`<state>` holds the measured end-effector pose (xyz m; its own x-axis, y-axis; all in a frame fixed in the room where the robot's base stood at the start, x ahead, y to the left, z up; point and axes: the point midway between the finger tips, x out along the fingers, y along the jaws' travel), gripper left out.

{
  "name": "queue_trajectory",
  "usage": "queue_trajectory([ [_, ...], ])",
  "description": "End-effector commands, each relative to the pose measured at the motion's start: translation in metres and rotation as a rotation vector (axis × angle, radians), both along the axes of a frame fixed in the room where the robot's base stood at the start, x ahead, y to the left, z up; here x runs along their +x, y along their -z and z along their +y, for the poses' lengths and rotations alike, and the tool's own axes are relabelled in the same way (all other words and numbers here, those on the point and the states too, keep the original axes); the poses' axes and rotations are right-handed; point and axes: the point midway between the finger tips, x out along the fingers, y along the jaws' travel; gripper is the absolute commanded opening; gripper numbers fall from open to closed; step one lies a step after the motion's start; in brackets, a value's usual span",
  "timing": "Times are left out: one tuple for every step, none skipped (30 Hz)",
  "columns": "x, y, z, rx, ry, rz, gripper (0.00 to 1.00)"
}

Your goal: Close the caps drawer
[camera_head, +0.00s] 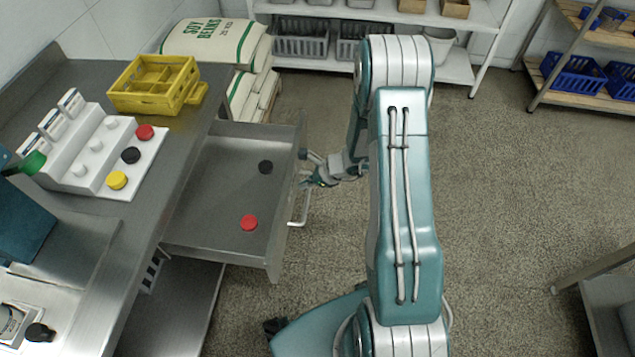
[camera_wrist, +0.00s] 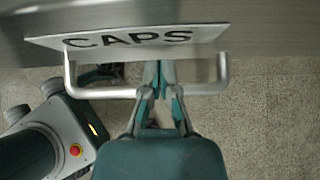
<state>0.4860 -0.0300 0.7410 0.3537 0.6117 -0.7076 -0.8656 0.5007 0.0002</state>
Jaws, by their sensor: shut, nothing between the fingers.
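The caps drawer (camera_head: 215,190) is pulled out from under the steel counter, with a black cap (camera_head: 265,167) and a red cap (camera_head: 249,222) lying in it. Its bar handle (camera_head: 299,208) is on the front face. In the wrist view a white label reading CAPS (camera_wrist: 130,37) is above the handle (camera_wrist: 208,89). My gripper (camera_head: 310,180) is at the drawer's front, by the handle. In the wrist view its shut fingers (camera_wrist: 159,75) reach past the middle of the handle bar toward the drawer front. Whether they touch the front or the bar, I cannot tell.
On the counter (camera_head: 190,155) are a yellow crate (camera_head: 155,84) and a white stand (camera_head: 105,150) with coloured caps. Soy bean sacks (camera_head: 215,42) are stacked behind the drawer. Shelves stand at the back and right.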

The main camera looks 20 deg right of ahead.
Motion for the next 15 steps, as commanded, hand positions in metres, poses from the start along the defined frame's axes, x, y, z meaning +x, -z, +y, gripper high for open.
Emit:
queue_trajectory([
  [0.0016,0.0001,0.0029,0.0,-0.001,0.0,0.0],
  [0.0021,0.0,0.004,0.0,-0.001,0.001,0.0],
  [0.0027,0.0,0.005,0.0,-0.001,0.001,0.0],
  [0.0029,0.0,0.0055,0.0,0.0,0.0,0.0],
  [0.0031,-0.0001,0.0056,0.0,0.0,0.0,0.0],
  [0.0031,-0.0001,0.0056,0.0,0.0,0.0,0.0],
  [0.0031,-0.0001,0.0056,0.0,0.0,0.0,0.0],
  [0.0032,-0.0001,0.0055,0.0,0.0,0.0,0.0],
  [0.0032,-0.0001,0.0054,0.0,0.0,0.0,0.0],
  [0.0031,-0.0001,0.0054,0.0,0.0,0.0,0.0],
  [0.0031,-0.0001,0.0054,0.0,0.0,0.0,0.0],
  [0.0031,-0.0001,0.0054,0.0,0.0,0.0,0.0],
  [0.0032,-0.0001,0.0055,0.0,0.0,0.0,0.0],
  [0.0034,-0.0001,0.0059,0.0,0.0,0.0,0.0],
  [0.0039,-0.0001,0.0069,0.0,-0.001,0.0,0.0],
])
